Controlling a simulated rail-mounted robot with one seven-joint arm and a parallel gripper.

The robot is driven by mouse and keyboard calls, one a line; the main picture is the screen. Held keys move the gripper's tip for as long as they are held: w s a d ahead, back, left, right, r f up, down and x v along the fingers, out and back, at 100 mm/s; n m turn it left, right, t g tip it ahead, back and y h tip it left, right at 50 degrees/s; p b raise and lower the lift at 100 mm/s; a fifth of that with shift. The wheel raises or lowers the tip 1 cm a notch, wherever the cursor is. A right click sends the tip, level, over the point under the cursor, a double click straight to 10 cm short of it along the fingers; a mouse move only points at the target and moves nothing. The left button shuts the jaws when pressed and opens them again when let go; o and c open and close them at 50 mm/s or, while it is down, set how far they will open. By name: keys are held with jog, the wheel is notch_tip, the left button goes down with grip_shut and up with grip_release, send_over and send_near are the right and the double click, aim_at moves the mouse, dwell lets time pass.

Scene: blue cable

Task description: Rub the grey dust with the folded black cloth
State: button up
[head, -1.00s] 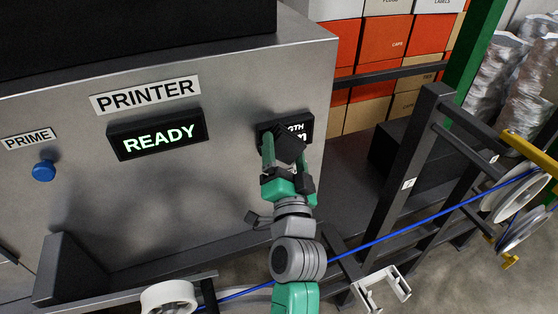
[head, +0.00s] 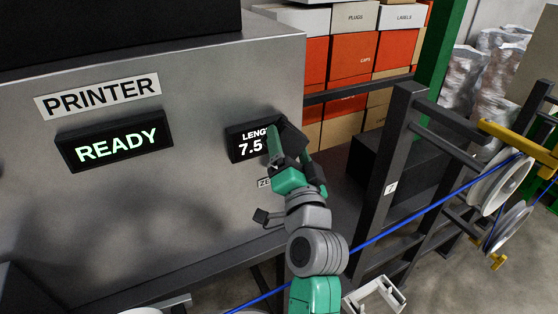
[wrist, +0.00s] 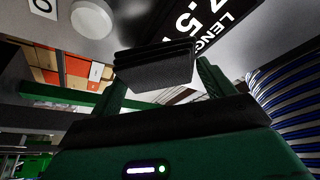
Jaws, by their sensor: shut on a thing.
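My gripper (head: 289,152) is shut on the folded black cloth (head: 294,136) in front of the right end of the length display (head: 244,148) on the printer's metal front. In the wrist view the cloth (wrist: 155,68) shows as a dark layered pad between the green fingers of my gripper (wrist: 160,82). The display (wrist: 208,25) is close beside it there. I cannot tell from these views whether the cloth touches the panel. I cannot make out the grey dust; the cloth and gripper hide part of the panel.
A READY display (head: 115,148) is on the left of the panel. A round white button (wrist: 92,18) is near the cloth in the wrist view. A blue cable (head: 425,208) runs to white reels (head: 495,187) past a dark frame (head: 391,150) at right. Boxes (head: 350,55) stand behind.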

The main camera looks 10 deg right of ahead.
aim_at(243, 144)
jog(key=shift+w+a, duration=0.1)
jog(key=shift+a+r+p, duration=0.15)
jog(key=shift+a+p, duration=0.2)
jog(key=shift+p, duration=0.1)
jog(key=a+p, duration=0.1)
jog(key=s+a+p, duration=0.1)
jog(key=a+p, duration=0.1)
jog(key=s+a+p, duration=0.1)
jog(key=a, duration=0.1)
jog(key=shift+s, duration=0.1)
jog(key=shift+s+a, duration=0.1)
jog(key=shift+a, duration=0.2)
jog(key=a+p, duration=0.1)
jog(key=s+a+p, duration=0.1)
jog(key=p, duration=0.1)
jog(key=shift+a+r, duration=0.1)
jog(key=shift+a, duration=0.05)
jog(key=shift+s+a+p, duration=0.15)
jog(key=shift+a+p, duration=0.2)
jog(key=shift+p, duration=0.15)
jog(key=shift+f, duration=0.2)
jog(key=s+d, duration=0.2)
jog(key=s, duration=0.3)
jog(key=shift+s, duration=0.35)
jog(key=shift+d, duration=0.1)
jog(key=shift+s+d, duration=0.25)
jog(key=shift+s, duration=0.45)
jog(key=shift+s+d, duration=0.25)
jog(key=shift+s, duration=0.4)
